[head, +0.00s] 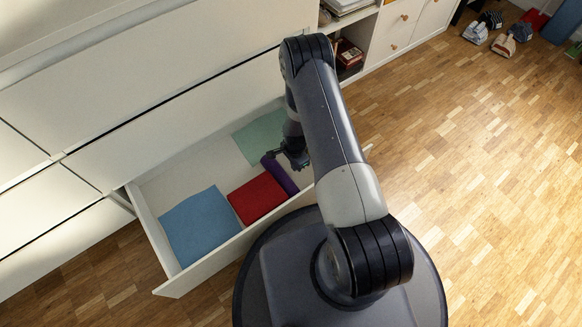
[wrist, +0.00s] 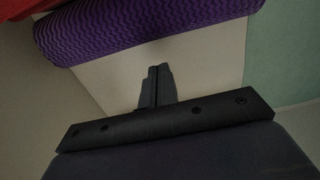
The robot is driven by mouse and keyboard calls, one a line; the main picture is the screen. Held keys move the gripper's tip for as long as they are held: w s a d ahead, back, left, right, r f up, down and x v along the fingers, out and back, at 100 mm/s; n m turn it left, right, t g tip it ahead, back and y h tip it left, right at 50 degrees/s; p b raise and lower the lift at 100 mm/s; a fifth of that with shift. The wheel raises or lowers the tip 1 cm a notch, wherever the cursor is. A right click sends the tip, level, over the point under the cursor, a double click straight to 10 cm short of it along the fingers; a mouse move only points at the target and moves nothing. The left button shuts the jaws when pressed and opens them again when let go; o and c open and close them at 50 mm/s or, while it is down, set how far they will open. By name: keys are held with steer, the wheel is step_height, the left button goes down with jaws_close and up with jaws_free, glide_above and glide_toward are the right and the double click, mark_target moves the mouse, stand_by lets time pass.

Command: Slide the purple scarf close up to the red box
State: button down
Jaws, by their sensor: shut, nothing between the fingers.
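The purple scarf (head: 279,175) is a rolled, ribbed bundle lying in the open drawer, just right of the red box (head: 257,199). They lie side by side; I cannot tell whether they touch. In the wrist view the scarf (wrist: 140,24) crosses the top, with a red corner (wrist: 25,8) beyond it at upper left. My gripper (head: 291,158) is inside the drawer on the scarf's right side, away from the red box. Its fingers (wrist: 157,72) are shut and empty, with a strip of pale drawer floor showing between their tips and the scarf.
A blue folded cloth (head: 198,224) lies left of the red box. A green cloth (head: 260,135) lies flat at the drawer's back right, and also shows in the wrist view (wrist: 285,65). The drawer's front wall (head: 222,247) stands on the near side. Bare drawer floor (head: 205,172) lies behind the red box.

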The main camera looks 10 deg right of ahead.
steer(key=shift+w+d+r+p, duration=0.4)
steer(key=shift+d+r, duration=0.3)
steer(key=shift+d, duration=0.05)
step_height(320, 180, up, 9)
steer(key=p, duration=0.3)
steer(key=shift+s+f, duration=0.15)
steer(key=shift+f, duration=0.05)
steer(key=shift+a, duration=0.1)
step_height(320, 180, down, 10)
steer(key=b, duration=0.3)
steer(key=shift+r+b, duration=0.15)
steer(key=shift+b, duration=0.25)
steer(key=a, duration=0.1)
steer(key=s+a+p, duration=0.1)
steer(key=a, duration=0.1)
steer(key=shift+s+a+p, duration=0.2)
steer(key=shift+a+p, duration=0.05)
steer(key=shift+p, duration=0.05)
steer(key=shift+w+d, duration=0.25)
steer(key=shift+d, duration=0.35)
